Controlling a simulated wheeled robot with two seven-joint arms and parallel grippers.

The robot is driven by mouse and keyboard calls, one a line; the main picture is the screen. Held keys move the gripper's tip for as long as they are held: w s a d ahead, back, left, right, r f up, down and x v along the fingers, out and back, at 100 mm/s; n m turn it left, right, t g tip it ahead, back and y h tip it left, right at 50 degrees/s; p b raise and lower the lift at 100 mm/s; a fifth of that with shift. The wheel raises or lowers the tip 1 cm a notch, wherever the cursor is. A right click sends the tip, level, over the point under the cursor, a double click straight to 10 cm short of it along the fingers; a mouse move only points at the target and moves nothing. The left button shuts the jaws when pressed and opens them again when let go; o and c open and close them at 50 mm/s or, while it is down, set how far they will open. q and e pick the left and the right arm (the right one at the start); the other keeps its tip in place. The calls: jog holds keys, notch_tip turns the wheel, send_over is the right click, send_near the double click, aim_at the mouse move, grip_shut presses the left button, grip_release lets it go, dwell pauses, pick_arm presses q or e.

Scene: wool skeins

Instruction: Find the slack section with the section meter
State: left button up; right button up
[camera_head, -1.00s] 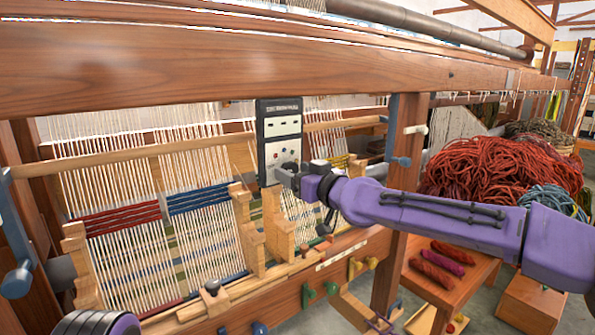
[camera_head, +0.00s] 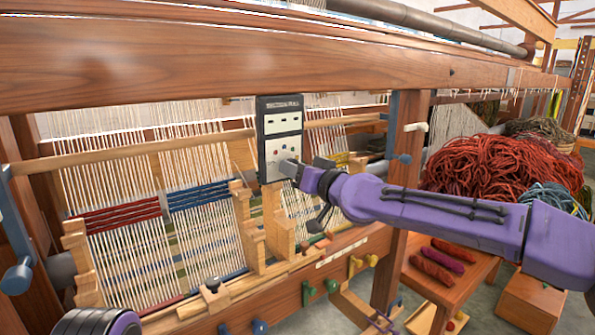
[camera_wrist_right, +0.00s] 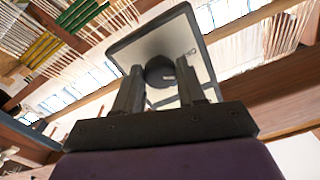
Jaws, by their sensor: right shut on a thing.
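The section meter (camera_head: 280,122), a dark-framed panel with a pale face and small dark slots, stands upright in front of the loom's warp. My right gripper (camera_head: 291,170) is at its lower part. In the right wrist view the two fingers (camera_wrist_right: 160,92) are shut on a dark round knob on the back of the meter (camera_wrist_right: 150,45). The warp has a red-banded section (camera_head: 118,217) at left, a blue-banded section (camera_head: 200,197) beside it, and further sections at right, partly hidden by the meter and my arm. I cannot tell which section is slack. My left gripper is out of view.
A thick wooden beam (camera_head: 200,70) crosses above the meter. Wooden stepped blocks (camera_head: 245,225) stand between sections. A wooden post (camera_head: 405,150) stands right of the meter. Red wool (camera_head: 500,170) is heaped at right; several skeins (camera_head: 430,268) lie on a low table.

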jog(key=shift+m, duration=2.1)
jog(key=shift+r, duration=0.1)
jog(key=o, duration=1.1)
jog(key=shift+c, duration=0.2)
jog(key=b+v, duration=0.3)
jog(key=v, duration=0.7)
jog(key=shift+s+d, duration=0.15)
